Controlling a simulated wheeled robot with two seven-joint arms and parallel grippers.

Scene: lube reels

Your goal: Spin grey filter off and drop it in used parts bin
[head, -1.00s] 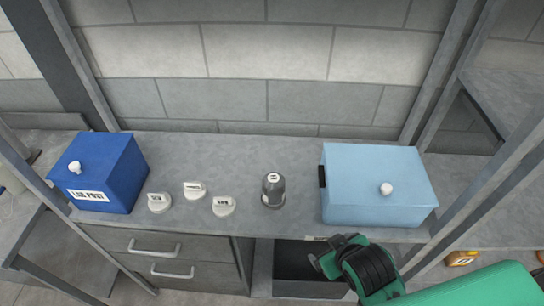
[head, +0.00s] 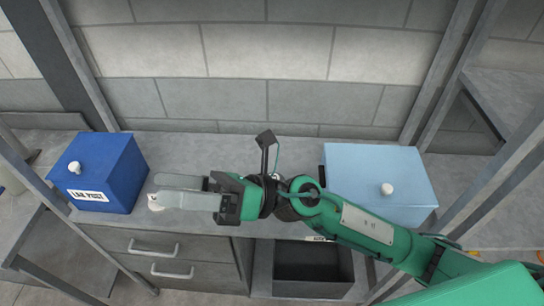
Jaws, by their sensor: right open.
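My right gripper (head: 165,190) reaches in from the right, low over the counter, with its fingers pointing left and apart. It is over the area of the white round parts, and one of them (head: 155,203) shows partly at the fingertips. The grey filter is hidden behind my right wrist and forearm. An open dark bin (head: 313,288) sits below the counter's front edge, right of the drawers; a small label on its upper edge is too small to read, so I cannot tell if it is the used parts bin. My left gripper is not in view.
A dark blue box (head: 118,172) with a white knob and label stands at the counter's left. A light blue box (head: 380,165) with a white knob stands at the right, partly behind my right arm. The counter (head: 190,150) is clear along the back wall.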

